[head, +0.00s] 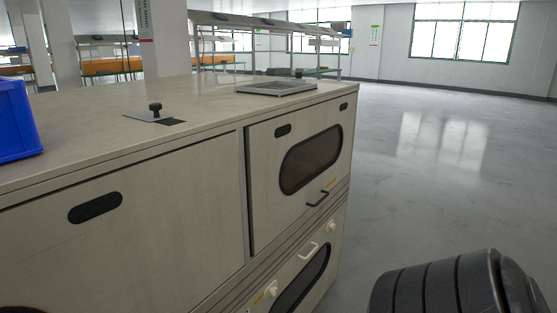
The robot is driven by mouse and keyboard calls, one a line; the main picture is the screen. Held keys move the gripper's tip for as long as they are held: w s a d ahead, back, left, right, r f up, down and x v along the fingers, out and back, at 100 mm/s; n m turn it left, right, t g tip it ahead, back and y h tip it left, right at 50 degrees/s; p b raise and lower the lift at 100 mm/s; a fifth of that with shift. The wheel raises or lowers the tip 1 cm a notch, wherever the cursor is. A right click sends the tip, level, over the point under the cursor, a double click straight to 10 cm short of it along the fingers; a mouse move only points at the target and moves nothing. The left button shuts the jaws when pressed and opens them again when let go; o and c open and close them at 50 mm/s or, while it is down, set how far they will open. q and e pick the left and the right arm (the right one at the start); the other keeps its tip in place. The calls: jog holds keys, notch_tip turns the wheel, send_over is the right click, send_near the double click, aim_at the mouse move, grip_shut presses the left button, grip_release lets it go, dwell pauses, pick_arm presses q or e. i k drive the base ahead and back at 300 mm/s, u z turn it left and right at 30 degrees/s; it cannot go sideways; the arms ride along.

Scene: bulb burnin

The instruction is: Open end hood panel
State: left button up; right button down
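The end hood panel (268,185) is the beige upper panel on the right part of the cabinet. It has a dark rounded window (311,160), a small dark slot (283,130) and a black handle (318,198) near its lower edge. The panel hangs upright in its frame and looks closed, with a dark seam along its left edge. No gripper shows in the head view, so neither gripper's place relative to the handle can be seen.
A lower panel (326,244) with a pale handle (308,250) sits below. On the cabinet top (80,125) are a blue bin (14,120), a black knob (155,108) and a grey vent (277,88). A black ribbed part stands at bottom right. The floor (440,190) to the right is clear.

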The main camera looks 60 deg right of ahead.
aim_at(273, 209)
jog(key=z, duration=2.35)
jog(key=i, duration=0.2)
jog(key=u, duration=0.25)
jog(key=k, duration=0.4)
jog(key=z, duration=0.85)
jog(key=i, duration=0.9)
jog(key=u, duration=1)
jog(key=i, duration=0.6)
jog(key=u, duration=0.05)
